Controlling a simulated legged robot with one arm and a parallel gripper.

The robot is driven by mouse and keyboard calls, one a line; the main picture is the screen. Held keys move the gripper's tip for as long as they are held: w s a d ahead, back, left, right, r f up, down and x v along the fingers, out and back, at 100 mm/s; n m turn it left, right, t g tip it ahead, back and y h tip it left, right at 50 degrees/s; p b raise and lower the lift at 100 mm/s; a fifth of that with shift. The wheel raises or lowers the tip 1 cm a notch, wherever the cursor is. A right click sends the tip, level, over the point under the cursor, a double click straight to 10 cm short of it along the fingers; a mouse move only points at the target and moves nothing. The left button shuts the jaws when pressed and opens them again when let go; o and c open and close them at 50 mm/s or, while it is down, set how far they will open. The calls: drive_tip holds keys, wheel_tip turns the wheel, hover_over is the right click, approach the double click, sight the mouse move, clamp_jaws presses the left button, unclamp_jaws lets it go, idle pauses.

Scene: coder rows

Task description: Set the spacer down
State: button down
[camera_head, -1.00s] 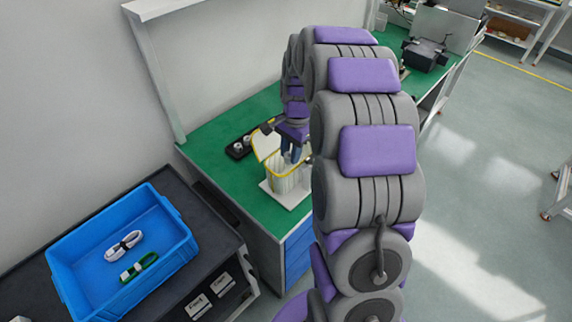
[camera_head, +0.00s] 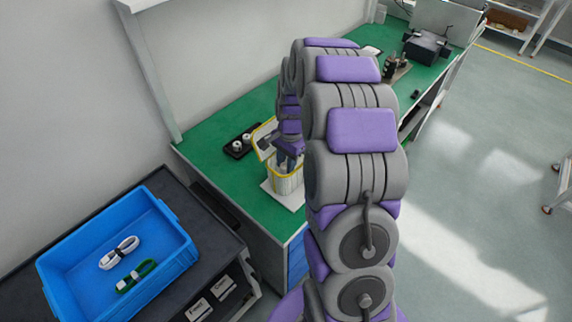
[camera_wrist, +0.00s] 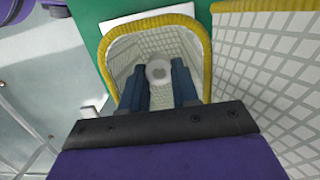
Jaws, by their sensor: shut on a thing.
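A small pale grey ring-shaped spacer (camera_wrist: 158,71) sits between my gripper's dark blue fingertips in the wrist view. My gripper (camera_wrist: 158,82) is shut on it. The fingers point down into the mouth of a white, grid-patterned basket (camera_wrist: 120,57) with a yellow rim. The basket also shows in the head view (camera_head: 288,186), on a white base plate, with my gripper (camera_head: 288,163) at its opening. The spacer is hidden in the head view. I cannot tell whether it touches the basket floor.
The basket's raised lid (camera_wrist: 275,70) stands close on the right in the wrist view. A black tray (camera_head: 238,150) with pale round parts lies on the green bench (camera_head: 208,133). A blue crate (camera_head: 65,255) with two cable bundles stands at the left.

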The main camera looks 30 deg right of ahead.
drive_tip(key=shift+f, duration=0.25)
drive_tip(key=shift+f, duration=0.15)
drive_tip(key=shift+f, duration=0.35)
drive_tip(key=shift+f, duration=0.1)
drive_tip(key=c, duration=1.1)
unclamp_jaws()
